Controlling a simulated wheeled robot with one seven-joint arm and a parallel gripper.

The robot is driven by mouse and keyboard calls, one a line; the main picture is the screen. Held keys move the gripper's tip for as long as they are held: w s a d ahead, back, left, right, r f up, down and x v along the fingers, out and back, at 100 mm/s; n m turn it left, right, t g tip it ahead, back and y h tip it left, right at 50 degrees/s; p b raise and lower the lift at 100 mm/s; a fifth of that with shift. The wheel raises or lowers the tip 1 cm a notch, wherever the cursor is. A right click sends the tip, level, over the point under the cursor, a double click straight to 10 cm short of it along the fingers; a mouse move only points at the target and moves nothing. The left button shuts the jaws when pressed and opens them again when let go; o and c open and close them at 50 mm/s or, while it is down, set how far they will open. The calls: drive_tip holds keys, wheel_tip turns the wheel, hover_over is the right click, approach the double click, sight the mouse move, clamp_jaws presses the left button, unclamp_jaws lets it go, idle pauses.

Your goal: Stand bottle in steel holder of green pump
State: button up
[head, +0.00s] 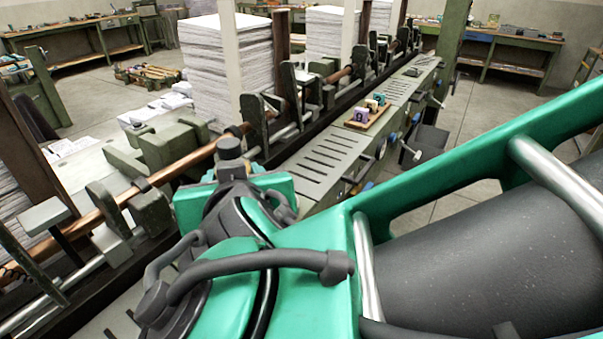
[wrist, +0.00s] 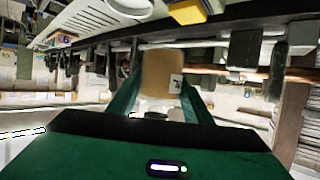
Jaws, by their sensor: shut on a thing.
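In the wrist view my gripper (wrist: 160,98) has its two green fingers closed on the sides of a tan bottle (wrist: 155,66). The bottle carries a small white label with a dark mark. It is held clear of the machine parts behind it, as far as I can tell. In the head view my green arm covers the foreground, and the gripper and bottle are hidden. I cannot make out the green pump or its steel holder in either view.
A long grey slotted machine bed (head: 320,160) runs away from me, with a wooden board (head: 363,121) of small coloured blocks on it. A copper-coloured shaft (head: 180,166) runs along its left. Tall paper stacks (head: 228,70) stand beyond. The floor (head: 468,110) at right is mostly open.

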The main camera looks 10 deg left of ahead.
drive_tip(key=w+d+f, duration=0.1)
drive_tip(key=w+f, duration=0.1)
drive_tip(key=w, duration=0.1)
drive_tip(key=w+d+f, duration=0.1)
drive_tip(key=w+f, duration=0.1)
drive_tip(key=w, duration=0.2)
drive_tip(key=w+d+f, duration=0.1)
drive_tip(key=w+f, duration=0.2)
drive_tip(key=w, duration=0.1)
drive_tip(key=shift+d+f, duration=0.1)
drive_tip(key=shift+d, duration=0.1)
drive_tip(key=shift+f, duration=1.95)
drive_tip(key=shift+f, duration=0.25)
drive_tip(key=o, duration=1.1)
drive_tip(key=shift+s+r, duration=0.25)
drive_tip(key=shift+r, duration=0.15)
drive_tip(key=v, duration=1.1)
drive_tip(key=shift+s+d, duration=0.15)
drive_tip(key=shift+d, duration=0.05)
